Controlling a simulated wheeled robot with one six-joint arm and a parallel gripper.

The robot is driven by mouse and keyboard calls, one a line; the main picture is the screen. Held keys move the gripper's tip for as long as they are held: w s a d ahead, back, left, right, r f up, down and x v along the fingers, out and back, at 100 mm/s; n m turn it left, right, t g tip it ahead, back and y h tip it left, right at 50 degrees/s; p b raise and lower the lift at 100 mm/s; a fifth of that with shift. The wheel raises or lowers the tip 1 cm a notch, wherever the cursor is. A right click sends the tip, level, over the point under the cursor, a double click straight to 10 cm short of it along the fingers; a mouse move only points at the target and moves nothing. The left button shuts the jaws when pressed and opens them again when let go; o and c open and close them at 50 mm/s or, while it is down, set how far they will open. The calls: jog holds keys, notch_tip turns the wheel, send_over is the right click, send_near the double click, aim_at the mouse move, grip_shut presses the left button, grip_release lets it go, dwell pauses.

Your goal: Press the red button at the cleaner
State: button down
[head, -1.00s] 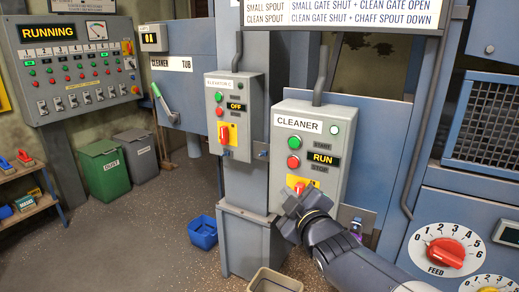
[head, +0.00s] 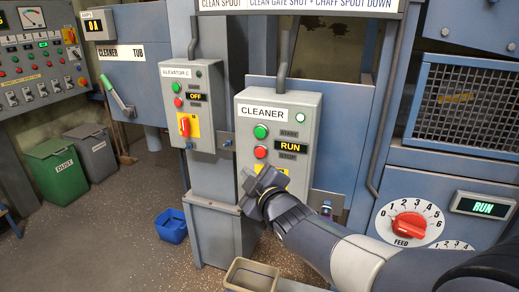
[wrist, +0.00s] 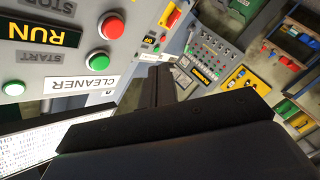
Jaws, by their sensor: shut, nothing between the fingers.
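The cleaner box (head: 305,170) is a grey panel labelled CLEANER with a green button (head: 261,131) above a red button (head: 260,152). Its yellow display (head: 290,146) reads RUN. My gripper (head: 262,180) is in front of the box, just below the red button in the head view, and covers most of the yellow switch plate there. The gap to the panel cannot be judged. In the wrist view the panel shows upside down, with the red button (wrist: 110,26) at upper left. The dark fingers (wrist: 158,88) of my gripper are together and empty, beside the panel.
The elevator box (head: 190,110), reading OFF, hangs left of the cleaner box with its own red button. A conduit rises above each box. The feed dial panel (head: 409,225) is at right. A blue bucket (head: 171,226) and a beige bin (head: 251,276) stand on the floor.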

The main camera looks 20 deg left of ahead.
aim_at(255, 153)
jog(key=shift+w+d+p, duration=0.15)
jog(key=shift+w+p, duration=0.7)
jog(key=shift+w, duration=0.9)
jog(key=shift+w+d+p, duration=0.15)
jog(key=shift+w+p, duration=0.65)
jog(key=shift+w, duration=0.9)
jog(key=shift+w, duration=0.4)
jog(key=shift+w, duration=0.5)
jog(key=shift+s, duration=0.1)
jog(key=shift+s+f+b, duration=0.1)
jog(key=shift+s+b, duration=0.2)
jog(key=shift+b, duration=0.15)
jog(key=shift+s, duration=0.5)
jog(key=shift+b, duration=0.3)
